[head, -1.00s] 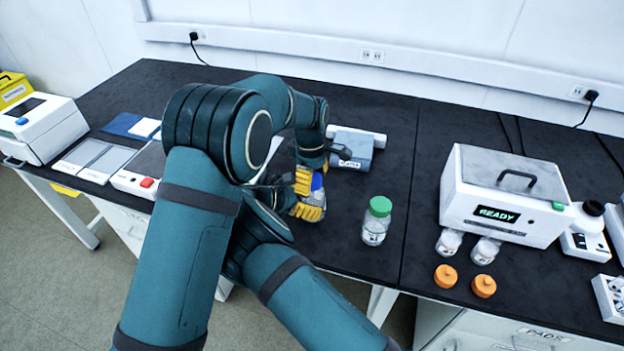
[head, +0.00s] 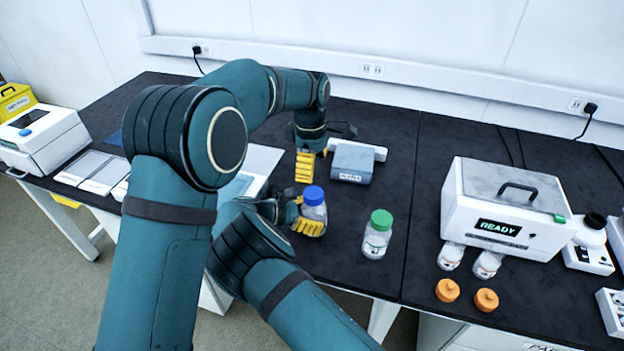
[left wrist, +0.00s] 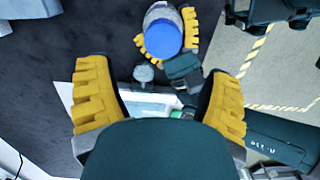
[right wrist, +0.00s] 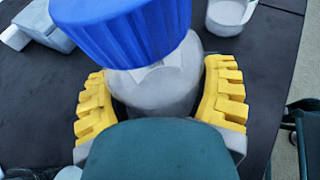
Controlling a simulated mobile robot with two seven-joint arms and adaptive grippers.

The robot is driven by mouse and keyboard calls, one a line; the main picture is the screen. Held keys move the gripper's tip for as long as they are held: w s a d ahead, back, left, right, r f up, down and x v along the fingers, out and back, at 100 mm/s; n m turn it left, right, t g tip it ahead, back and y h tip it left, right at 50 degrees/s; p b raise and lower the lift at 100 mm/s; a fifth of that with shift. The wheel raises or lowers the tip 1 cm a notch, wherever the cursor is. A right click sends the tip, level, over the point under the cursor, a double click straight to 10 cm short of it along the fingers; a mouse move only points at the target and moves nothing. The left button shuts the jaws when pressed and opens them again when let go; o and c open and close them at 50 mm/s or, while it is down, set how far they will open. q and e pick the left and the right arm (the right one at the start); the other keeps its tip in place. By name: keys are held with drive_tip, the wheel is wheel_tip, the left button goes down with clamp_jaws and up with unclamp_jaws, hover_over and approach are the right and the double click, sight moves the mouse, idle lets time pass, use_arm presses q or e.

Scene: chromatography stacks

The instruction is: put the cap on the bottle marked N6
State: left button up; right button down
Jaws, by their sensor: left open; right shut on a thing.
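A clear bottle (head: 315,211) with a blue cap (head: 313,195) on its top stands in my right gripper (head: 308,228). The gripper's yellow fingers are shut around the bottle's body, below the cap. The right wrist view shows the blue cap (right wrist: 125,30) close up over the bottle's neck. No N6 marking can be read on the bottle. My left gripper (head: 305,167) is open and empty, higher than the capped bottle and behind it. The left wrist view shows its spread fingers (left wrist: 158,100), with the blue cap (left wrist: 165,37) apart from them.
A green-capped bottle (head: 377,235) stands to the right. A grey block-shaped device (head: 352,162) sits behind. Two bottles (head: 488,264) and two orange caps (head: 486,300) are by the READY box (head: 510,200). Bare bench lies between the green-capped bottle and the box.

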sight(313, 191)
use_arm(q)
drive_tip(key=shift+r, duration=0.25)
drive_tip(key=shift+w, duration=0.1)
use_arm(e)
drive_tip(key=shift+w+r, duration=0.1)
drive_tip(key=shift+r, duration=0.05)
use_arm(q)
drive_tip(key=shift+a+f, duration=0.1)
drive_tip(key=shift+f, duration=0.1)
drive_tip(key=shift+f, duration=3.95)
use_arm(e)
drive_tip(key=shift+r, duration=0.1)
use_arm(q)
drive_tip(key=c, duration=1.3)
drive_tip(key=o, duration=1.3)
drive_tip(key=shift+r, duration=0.1)
